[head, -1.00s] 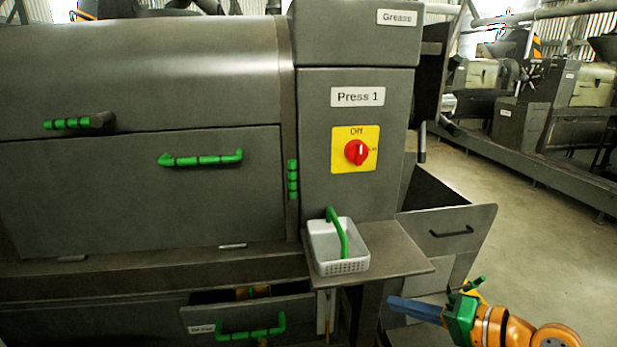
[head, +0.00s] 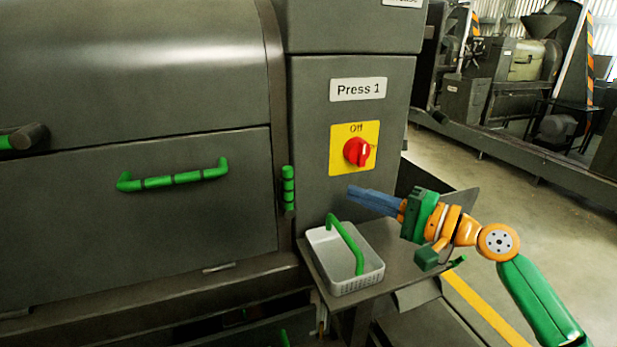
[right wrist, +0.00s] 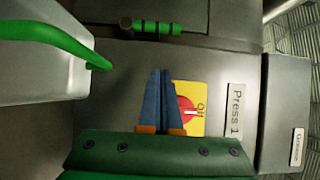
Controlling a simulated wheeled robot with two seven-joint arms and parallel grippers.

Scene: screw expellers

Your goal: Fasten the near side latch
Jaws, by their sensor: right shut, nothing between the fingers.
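The latch with the short green ribbed grip (head: 288,187) stands upright on the narrow strip between the large side panel (head: 80,235) and the Press 1 cabinet. In the right wrist view the green latch (right wrist: 160,27) lies across the top, with a dark round pivot at its left end. My right gripper (head: 352,191) is shut and empty, its blue fingers pointing left in front of the cabinet, below the red switch and right of the latch, apart from it. In the right wrist view the closed fingers (right wrist: 160,74) point up toward the latch. My left gripper is out of view.
A white basket (head: 357,285) with a green handle stands on the small shelf (head: 395,262) below my right gripper. The red rotary switch (head: 357,152) on its yellow plate is close above the fingers. A green bar handle (head: 173,178) sticks out of the side panel.

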